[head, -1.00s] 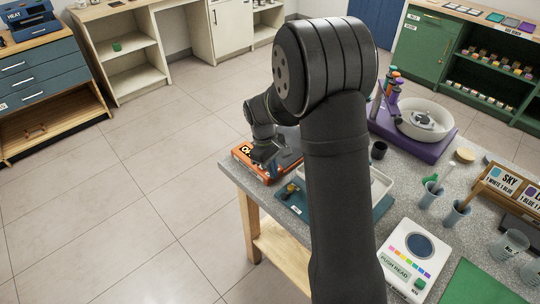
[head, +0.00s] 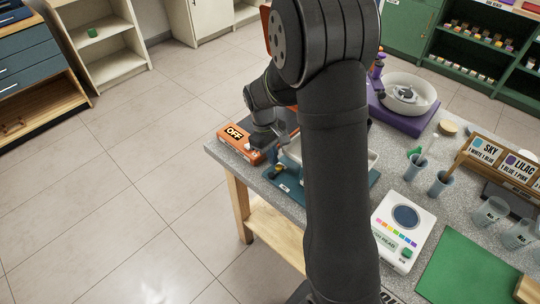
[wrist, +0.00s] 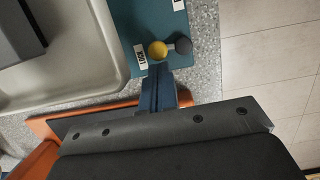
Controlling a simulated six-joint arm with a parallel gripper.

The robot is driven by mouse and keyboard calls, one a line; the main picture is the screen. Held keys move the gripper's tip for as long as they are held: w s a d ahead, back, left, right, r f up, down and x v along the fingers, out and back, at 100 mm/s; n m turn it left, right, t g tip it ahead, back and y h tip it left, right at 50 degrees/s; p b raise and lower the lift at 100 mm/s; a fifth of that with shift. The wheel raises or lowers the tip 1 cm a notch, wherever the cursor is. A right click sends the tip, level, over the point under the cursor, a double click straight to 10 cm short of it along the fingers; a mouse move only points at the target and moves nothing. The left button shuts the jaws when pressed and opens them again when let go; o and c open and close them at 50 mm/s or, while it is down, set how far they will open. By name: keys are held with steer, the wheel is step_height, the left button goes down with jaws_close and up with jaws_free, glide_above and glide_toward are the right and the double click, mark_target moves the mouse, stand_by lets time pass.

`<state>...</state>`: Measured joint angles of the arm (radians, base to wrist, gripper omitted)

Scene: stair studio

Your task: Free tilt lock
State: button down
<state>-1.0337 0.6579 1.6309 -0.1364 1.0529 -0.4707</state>
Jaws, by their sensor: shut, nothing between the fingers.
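The yellow ball also shows in the head view (head: 280,170), small and near the board's left end. My gripper (wrist: 162,76) is shut and empty, its blue fingers pointing toward the yellow ball. In the wrist view the tips overlap or lie just below the ball; contact cannot be told. In the head view my gripper (head: 284,138) is partly hidden by my arm.
An orange box with an OFF display (head: 237,136) sits at the left table edge, close beside my gripper. A pale tray (wrist: 112,60) borders the lever's other side. A white colour reader (head: 390,220), cups (head: 440,183) and a purple-based bowl (head: 410,110) stand further right.

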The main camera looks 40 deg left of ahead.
mark_target(258, 155)
stand_by(0.4)
steer(key=shift+s+a, duration=0.45)
steer(key=shift+s, duration=0.1)
steer(key=shift+a, duration=0.2)
steer(key=a, duration=0.2)
steer(key=a+r, duration=0.1)
steer(key=a, duration=0.1)
steer(key=shift+w, duration=0.1)
steer(key=v, duration=0.9)
steer(key=shift+r, duration=0.4)
steer(key=shift+d, duration=0.1)
